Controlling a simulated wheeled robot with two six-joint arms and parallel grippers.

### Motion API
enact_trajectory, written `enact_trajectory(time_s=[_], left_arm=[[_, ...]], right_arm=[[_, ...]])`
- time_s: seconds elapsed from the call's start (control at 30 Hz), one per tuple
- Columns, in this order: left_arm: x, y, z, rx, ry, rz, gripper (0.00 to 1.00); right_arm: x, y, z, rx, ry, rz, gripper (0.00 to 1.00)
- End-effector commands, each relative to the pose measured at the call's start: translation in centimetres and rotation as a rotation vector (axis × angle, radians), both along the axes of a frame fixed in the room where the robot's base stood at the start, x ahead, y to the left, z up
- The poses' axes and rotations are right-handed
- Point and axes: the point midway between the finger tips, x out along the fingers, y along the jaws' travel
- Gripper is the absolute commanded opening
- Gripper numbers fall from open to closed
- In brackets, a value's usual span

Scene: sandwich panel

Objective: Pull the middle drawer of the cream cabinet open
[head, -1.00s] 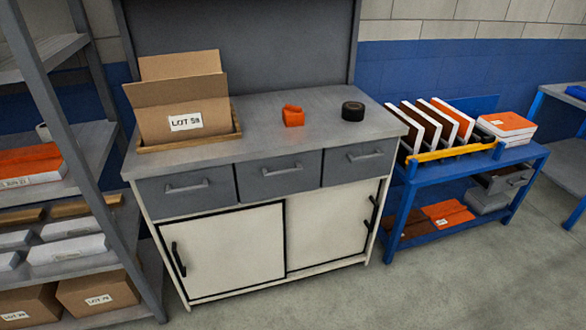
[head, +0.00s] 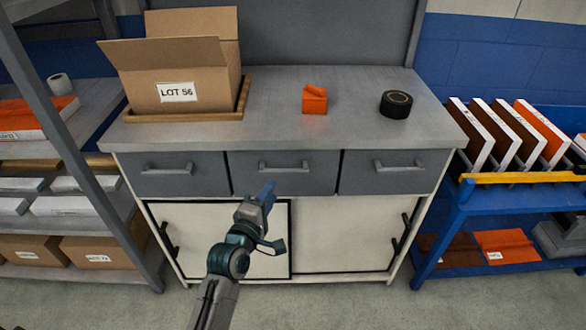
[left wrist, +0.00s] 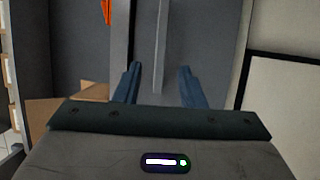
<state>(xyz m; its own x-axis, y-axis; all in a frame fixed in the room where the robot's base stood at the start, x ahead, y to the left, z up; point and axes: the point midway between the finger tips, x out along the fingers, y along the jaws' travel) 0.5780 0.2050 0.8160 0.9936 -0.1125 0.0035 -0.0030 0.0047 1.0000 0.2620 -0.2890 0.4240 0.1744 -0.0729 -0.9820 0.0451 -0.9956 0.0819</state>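The cabinet has cream lower doors (head: 340,235) and a row of three grey drawers under a grey top. The middle drawer (head: 245,180) is shut, its front level with its neighbours. Its grey bar handle (head: 285,168) is also in the left wrist view (left wrist: 161,45). My left gripper (head: 266,190) is just in front of and below this handle in the head view. In the left wrist view its two blue fingers (left wrist: 158,86) are apart, and the handle's end shows between them; contact cannot be told. My right gripper is not in view.
On the cabinet top are a cardboard box (head: 200,80) in a wooden tray, an orange block (head: 314,100) and a black tape roll (head: 396,104). A grey shelf rack (head: 75,175) stands left, a blue cart (head: 450,215) right. Bare floor lies in front.

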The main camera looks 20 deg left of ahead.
Motion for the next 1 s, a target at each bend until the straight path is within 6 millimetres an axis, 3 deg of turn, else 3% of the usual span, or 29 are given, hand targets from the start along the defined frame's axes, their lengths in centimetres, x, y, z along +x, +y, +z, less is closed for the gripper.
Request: enact_trajectory(time_s=[0.3, 0.5, 0.93, 1.0], left_arm=[[6.0, -0.7, 0.0, 0.003, 0.001, 0.001, 0.36], [8.7, -1.0, -0.1, 0.003, 0.003, 0.001, 0.36], [9.7, -1.1, -0.1, 0.004, 0.003, 0.002, 0.36], [9.7, -1.1, -0.1, 0.004, 0.003, 0.002, 0.23]], right_arm=[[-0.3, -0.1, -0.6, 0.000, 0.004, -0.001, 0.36], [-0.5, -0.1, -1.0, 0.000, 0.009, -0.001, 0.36], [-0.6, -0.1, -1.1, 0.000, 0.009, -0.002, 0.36], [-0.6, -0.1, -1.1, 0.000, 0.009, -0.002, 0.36]])
